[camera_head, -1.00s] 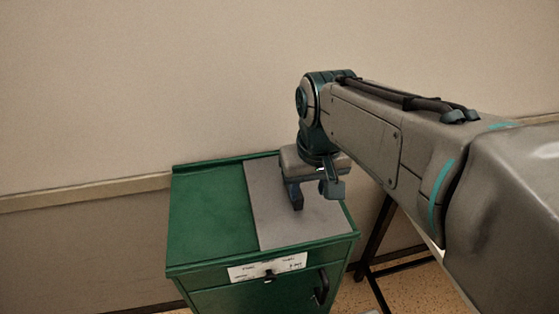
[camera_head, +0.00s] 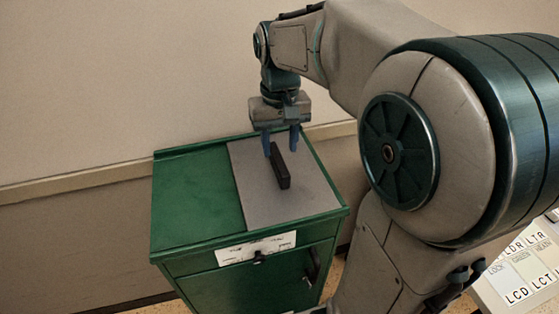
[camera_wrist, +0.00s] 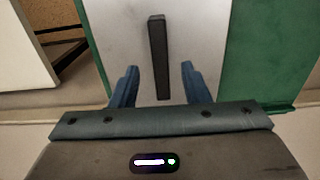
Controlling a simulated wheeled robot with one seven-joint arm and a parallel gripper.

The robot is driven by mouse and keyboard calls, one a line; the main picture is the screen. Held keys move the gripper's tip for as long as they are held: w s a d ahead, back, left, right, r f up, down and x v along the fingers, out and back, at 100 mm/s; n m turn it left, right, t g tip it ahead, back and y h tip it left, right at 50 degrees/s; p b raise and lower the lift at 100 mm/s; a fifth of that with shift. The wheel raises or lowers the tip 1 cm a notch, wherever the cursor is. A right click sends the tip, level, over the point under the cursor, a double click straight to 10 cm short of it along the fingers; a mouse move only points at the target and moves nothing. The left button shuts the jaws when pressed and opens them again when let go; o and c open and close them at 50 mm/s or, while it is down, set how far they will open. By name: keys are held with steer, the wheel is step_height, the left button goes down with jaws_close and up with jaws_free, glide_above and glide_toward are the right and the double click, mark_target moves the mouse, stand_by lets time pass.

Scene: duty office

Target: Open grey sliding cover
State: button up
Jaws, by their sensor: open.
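The grey sliding cover (camera_head: 256,203) lies over the right part of the green cabinet's top; the left part is a green panel. A dark bar handle (camera_head: 279,165) stands up from the cover. My gripper (camera_head: 280,150) is open and empty, pointing down above the back of the cover, near the handle's far end. In the wrist view the handle (camera_wrist: 158,58) lies ahead of and between the blue fingers (camera_wrist: 160,83), with clear gaps on both sides. The grey cover (camera_wrist: 190,40) surrounds it there. I cannot tell the exact height of the fingertips over the cover.
The green cabinet (camera_head: 190,200) stands against a beige wall (camera_head: 100,80). Its front has a white label (camera_head: 255,247) and a dark door handle (camera_head: 313,264). A panel with printed letters (camera_head: 525,268) is at the lower right. The green top left of the cover is bare.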

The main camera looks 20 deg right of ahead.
mark_target(279, 162)
step_height(279, 162, down, 6)
steer(key=shift+r, duration=0.1)
jaws_close()
